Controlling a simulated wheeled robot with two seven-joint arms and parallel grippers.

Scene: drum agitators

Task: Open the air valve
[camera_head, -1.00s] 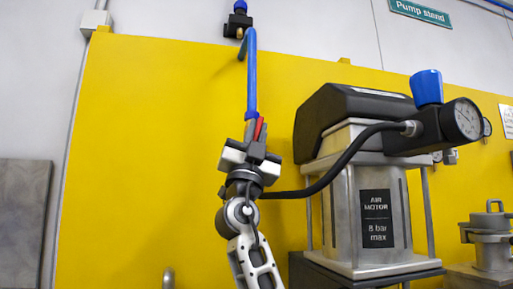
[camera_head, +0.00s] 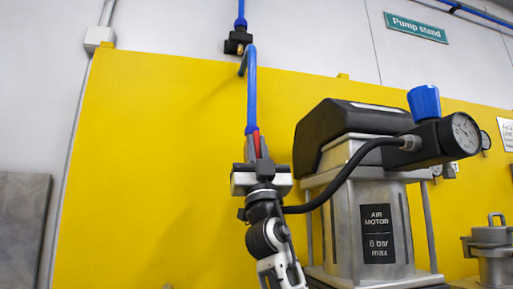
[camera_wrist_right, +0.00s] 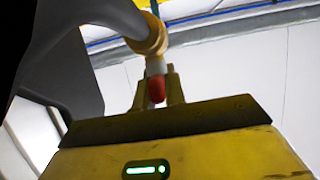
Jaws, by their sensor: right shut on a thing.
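The air valve's red lever (camera_head: 257,144) shows just under the lower end of the blue air pipe (camera_head: 252,90), nearly in line with it. My right gripper (camera_head: 261,158) is there from below, shut on the lever. In the right wrist view the lever's red tip (camera_wrist_right: 156,88) sits between the two fingers of my right gripper (camera_wrist_right: 158,92). A brass collar (camera_wrist_right: 150,38) on a grey pipe shows just above it. The gripper hides most of the valve body in the head view. My left gripper is not in view.
The air motor (camera_head: 360,210) with its black hose (camera_head: 345,175), blue knob (camera_head: 424,103) and gauge (camera_head: 465,133) stands close on the right. A yellow panel (camera_head: 150,160) is behind. The space left of my right arm is clear.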

